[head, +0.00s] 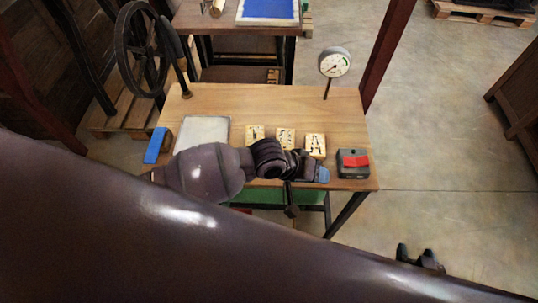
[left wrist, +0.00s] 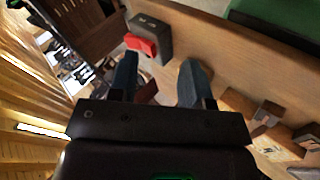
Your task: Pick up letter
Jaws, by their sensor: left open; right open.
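Three pale wooden letter blocks lie in a row on the wooden table (head: 235,98): a left one (head: 255,133), a middle one (head: 286,136) and a right one (head: 315,145). Each bears a dark character too small to read surely. My left gripper (head: 323,174) is over the table's front edge, just in front of the right block. In the left wrist view its blue fingers (left wrist: 160,82) are apart with nothing held between them, and blocks (left wrist: 238,103) show to the right. My right gripper (head: 418,258) is open beyond the table, low at the right, mostly hidden by my arm.
A grey box with a red top (head: 354,161) stands at the table's right front corner, close to my left gripper. A pale plate (head: 205,132) and a blue-faced block (head: 156,146) lie left. A dial gauge (head: 335,62) stands at the back right.

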